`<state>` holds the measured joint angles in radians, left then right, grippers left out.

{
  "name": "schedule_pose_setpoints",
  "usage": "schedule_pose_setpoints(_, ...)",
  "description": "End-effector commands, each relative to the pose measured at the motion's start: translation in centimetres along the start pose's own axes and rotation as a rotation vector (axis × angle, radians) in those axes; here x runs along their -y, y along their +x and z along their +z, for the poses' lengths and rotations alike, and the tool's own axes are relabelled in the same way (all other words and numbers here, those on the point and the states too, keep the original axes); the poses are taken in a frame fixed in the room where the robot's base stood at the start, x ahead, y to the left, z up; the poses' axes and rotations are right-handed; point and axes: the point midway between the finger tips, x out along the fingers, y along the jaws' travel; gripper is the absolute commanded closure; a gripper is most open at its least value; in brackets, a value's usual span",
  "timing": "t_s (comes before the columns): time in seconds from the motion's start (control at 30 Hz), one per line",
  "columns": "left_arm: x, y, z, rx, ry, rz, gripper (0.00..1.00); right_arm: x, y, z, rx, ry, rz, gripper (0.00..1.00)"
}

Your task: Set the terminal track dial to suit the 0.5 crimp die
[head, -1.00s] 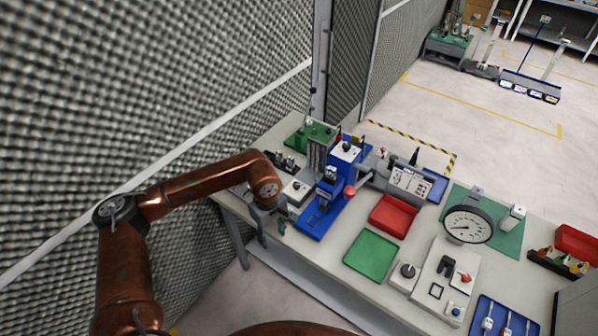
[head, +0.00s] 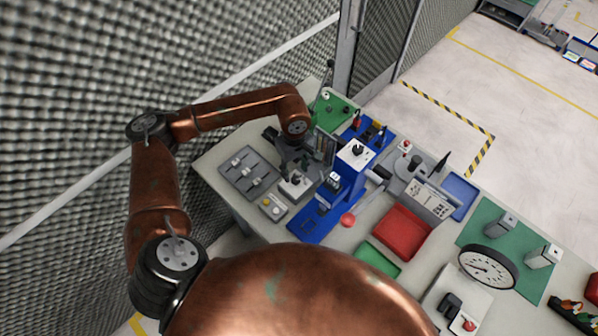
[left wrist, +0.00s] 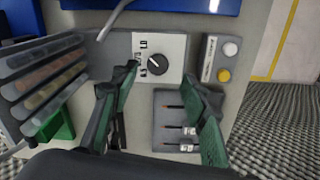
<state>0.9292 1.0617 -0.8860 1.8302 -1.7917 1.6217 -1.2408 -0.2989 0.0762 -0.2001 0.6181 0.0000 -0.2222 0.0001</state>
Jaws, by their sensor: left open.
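The terminal track dial (left wrist: 157,64) is a round black knob with a light pointer line on a white plate with small printed marks. I cannot tell which mark it points to. In the head view its box (head: 294,184) stands left of the blue press (head: 345,185). My left gripper (left wrist: 161,73) is open, with one green-padded finger on each side of the dial in the picture. I see no contact with the knob. In the head view the left gripper (head: 294,165) is above the dial box, partly hidden by the arm. The 0.5 crimp die cannot be made out. My right gripper is out of view.
A grey panel with several slots (head: 248,175) and a box with white and yellow buttons (head: 273,207) lie beside the dial box. Clear tubes (left wrist: 45,85) stand close by at left in the wrist view. The press lever's red ball (head: 347,220) sticks out in front.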

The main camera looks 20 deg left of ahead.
Motion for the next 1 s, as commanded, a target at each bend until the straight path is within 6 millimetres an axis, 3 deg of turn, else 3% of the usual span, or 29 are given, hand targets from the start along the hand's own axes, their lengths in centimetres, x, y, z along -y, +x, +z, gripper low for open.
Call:
schedule_pose_setpoints(0.23, -0.5, 4.2, 0.0, 0.005, 0.003, -0.005, 0.59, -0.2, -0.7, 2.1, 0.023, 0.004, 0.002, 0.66)
schedule_pose_setpoints(0.4, -0.6, 5.9, 0.0, 0.004, 0.004, -0.005, 0.59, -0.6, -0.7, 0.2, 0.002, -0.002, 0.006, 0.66)
schedule_pose_setpoints(0.53, -0.6, 6.3, 0.0, 0.004, 0.005, -0.004, 0.59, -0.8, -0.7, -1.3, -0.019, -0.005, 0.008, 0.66)
schedule_pose_setpoints(0.77, -0.6, 6.4, 0.0, 0.003, 0.005, -0.004, 0.59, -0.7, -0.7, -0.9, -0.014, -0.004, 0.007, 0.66)
schedule_pose_setpoints(1.0, -0.6, 6.3, 0.0, 0.003, 0.005, -0.004, 0.76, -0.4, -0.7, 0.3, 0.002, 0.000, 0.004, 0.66)
